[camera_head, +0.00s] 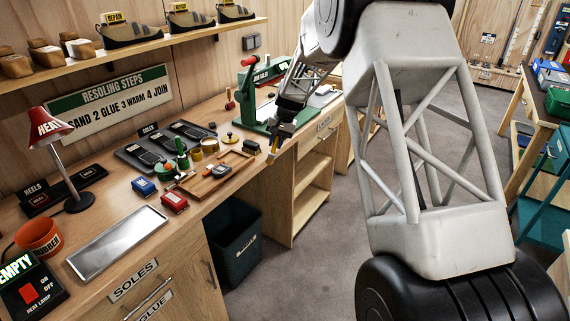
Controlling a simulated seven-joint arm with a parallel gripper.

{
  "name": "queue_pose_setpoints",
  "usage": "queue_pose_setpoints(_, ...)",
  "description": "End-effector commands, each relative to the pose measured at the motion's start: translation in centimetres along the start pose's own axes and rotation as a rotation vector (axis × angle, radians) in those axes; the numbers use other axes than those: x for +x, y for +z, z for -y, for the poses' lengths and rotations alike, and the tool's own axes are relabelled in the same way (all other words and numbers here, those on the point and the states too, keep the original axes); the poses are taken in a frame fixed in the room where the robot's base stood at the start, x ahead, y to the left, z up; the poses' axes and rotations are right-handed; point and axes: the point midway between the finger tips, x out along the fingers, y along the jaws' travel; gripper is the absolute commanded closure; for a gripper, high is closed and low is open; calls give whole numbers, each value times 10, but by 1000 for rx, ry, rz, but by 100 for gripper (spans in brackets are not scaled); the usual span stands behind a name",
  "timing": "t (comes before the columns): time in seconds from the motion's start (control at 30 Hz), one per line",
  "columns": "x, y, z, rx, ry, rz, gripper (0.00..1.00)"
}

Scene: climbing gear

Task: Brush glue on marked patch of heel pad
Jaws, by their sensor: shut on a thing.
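My gripper (274,153) hangs over the right part of the bench, in front of the green press. It is shut on a thin thing too small and dark to make out, possibly the brush. A wooden tray (207,188) lies on the bench left of my gripper, with small items on it that I cannot tell apart. The marked heel pad cannot be picked out. A green pot (182,161), perhaps the glue, stands at the tray's back left. A stand labelled HEELS (78,185) is at the far left, well away from my gripper.
The green press (262,95) stands behind my gripper. A SOLES rack (163,148), red box (174,202), blue box (143,187), red heat lamp (50,130) and metal plate (117,242) occupy the bench. A dark bin (236,245) stands below. My own arm covers much of the right.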

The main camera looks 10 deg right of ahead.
Motion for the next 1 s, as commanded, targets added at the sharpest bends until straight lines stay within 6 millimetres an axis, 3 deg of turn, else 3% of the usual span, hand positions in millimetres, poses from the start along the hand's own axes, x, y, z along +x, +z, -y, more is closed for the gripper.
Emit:
queue_pose_setpoints(0.2,-63,21,44,9,-16,-43,100)
queue_pose_setpoints(0.3,-78,35,68,-9,-22,-55,100)
queue_pose_setpoints(0.7,-84,104,164,-173,-44,-79,100)
queue_pose_setpoints(1.0,-86,136,198,-235,-55,-89,100)
